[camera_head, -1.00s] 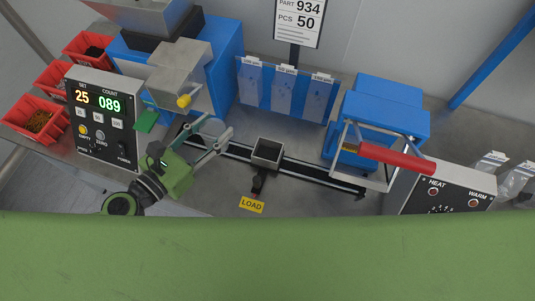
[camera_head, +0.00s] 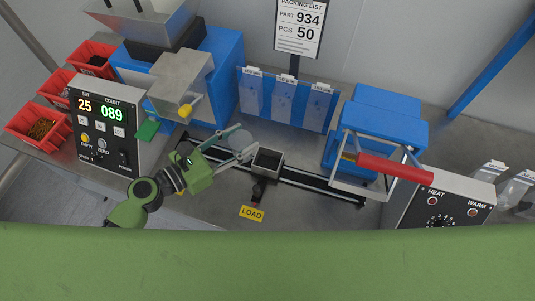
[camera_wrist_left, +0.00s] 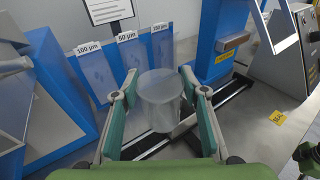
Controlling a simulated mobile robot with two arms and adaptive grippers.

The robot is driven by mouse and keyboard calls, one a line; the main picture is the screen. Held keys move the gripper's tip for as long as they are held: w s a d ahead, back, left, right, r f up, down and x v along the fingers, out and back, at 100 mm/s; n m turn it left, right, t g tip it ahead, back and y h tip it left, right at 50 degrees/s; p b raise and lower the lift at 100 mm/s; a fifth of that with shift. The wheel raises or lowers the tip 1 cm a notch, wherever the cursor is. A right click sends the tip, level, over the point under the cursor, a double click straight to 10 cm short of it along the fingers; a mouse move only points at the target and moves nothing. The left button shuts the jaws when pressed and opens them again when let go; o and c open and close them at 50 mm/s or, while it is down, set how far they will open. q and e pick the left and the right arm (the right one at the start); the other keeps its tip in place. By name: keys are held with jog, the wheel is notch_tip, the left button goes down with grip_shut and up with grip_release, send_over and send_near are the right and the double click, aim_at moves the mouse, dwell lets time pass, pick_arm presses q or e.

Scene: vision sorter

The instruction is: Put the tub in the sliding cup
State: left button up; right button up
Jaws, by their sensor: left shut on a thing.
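The tub (camera_wrist_left: 158,100) is a clear, round container between the fingers of my left gripper (camera_wrist_left: 160,107) in the left wrist view. In the head view the tub (camera_head: 240,138) shows as a pale disc. My left gripper (camera_head: 244,147), green with grey fingers, is shut on it, just left of the sliding cup. The sliding cup (camera_head: 267,159) is a dark, square, open-topped box on a black rail (camera_head: 318,186). The inside that I can see looks empty. I cannot make out the cup in the left wrist view.
Film bags (camera_head: 284,100) hang on a blue rack behind the rail. A blue sealer with a red handle (camera_head: 395,168) stands to the right. The counter machine (camera_head: 105,125) and red bins (camera_head: 40,128) are at left.

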pick_arm(q)
jog(key=d, duration=0.1)
jog(key=d+f, duration=0.1)
jog(key=shift+w+d, duration=0.3)
jog(key=shift+w, duration=0.1)
jog(key=d+f+b, duration=0.1)
jog(key=f+b, duration=0.1)
jog(key=f, duration=0.1)
jog(key=d+f+b, duration=0.2)
jog(key=f+b, duration=0.1)
jog(key=w+d+f+b, duration=0.1)
jog(key=f+b, duration=0.1)
jog(key=f, duration=0.1)
jog(key=shift+w+d+f+b, duration=0.1)
jog(key=shift+d+f+b, duration=0.15)
jog(key=shift+b, duration=0.1)
jog(key=shift+r, duration=0.2)
